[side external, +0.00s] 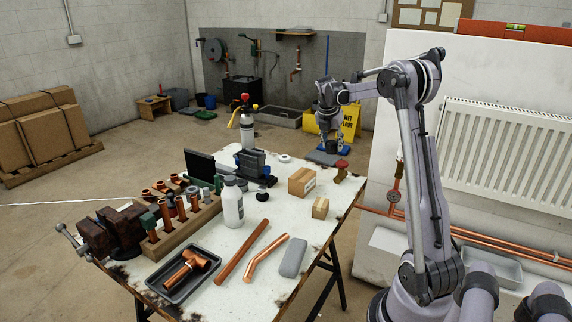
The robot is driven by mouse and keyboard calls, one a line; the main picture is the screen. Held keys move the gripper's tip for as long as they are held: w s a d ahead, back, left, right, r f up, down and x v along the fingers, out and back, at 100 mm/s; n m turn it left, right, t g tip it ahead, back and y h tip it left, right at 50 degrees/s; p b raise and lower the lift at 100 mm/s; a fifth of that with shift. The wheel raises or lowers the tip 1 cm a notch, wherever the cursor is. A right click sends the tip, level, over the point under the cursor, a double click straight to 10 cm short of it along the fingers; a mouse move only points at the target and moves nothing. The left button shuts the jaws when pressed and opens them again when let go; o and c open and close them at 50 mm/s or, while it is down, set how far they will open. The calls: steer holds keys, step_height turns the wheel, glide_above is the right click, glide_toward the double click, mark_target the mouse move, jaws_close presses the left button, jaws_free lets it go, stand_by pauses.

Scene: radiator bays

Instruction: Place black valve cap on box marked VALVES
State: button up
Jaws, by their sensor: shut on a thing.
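My gripper (332,143) is at the far end of the table, pointing down. It is shut on a small dark piece (331,148), which appears to be the black valve cap; at this size its shape is hard to make out. It is above a grey and blue item at the table's far right corner. Two cardboard boxes stand nearer on the table: a larger box (301,181) with a pale label and a smaller box (320,208) in front of it. The lettering is too small to read, so I cannot tell which is marked VALVES. Both are left of and below my gripper in the picture.
A red-handled valve (342,171) stands right of the larger box. A white bottle (232,203), a wooden rack of copper fittings (181,228), a vise (112,232), a dark tray (178,272) and copper pipes (243,251) fill the near left. A radiator (505,155) is at right.

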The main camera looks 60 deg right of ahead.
steer(key=w+a+f, duration=0.1)
steer(key=w+f, duration=0.1)
steer(key=w, duration=0.1)
steer(key=w+f, duration=0.2)
steer(key=w, duration=0.1)
steer(key=w+a+f, duration=0.1)
steer(key=w, duration=0.2)
steer(key=shift+w+a+f, duration=0.15)
steer(key=shift+a+f, duration=0.2)
steer(key=shift+f, duration=2.15)
steer(key=o, duration=0.8)
steer(key=shift+f, duration=0.1)
steer(key=shift+o, duration=0.2)
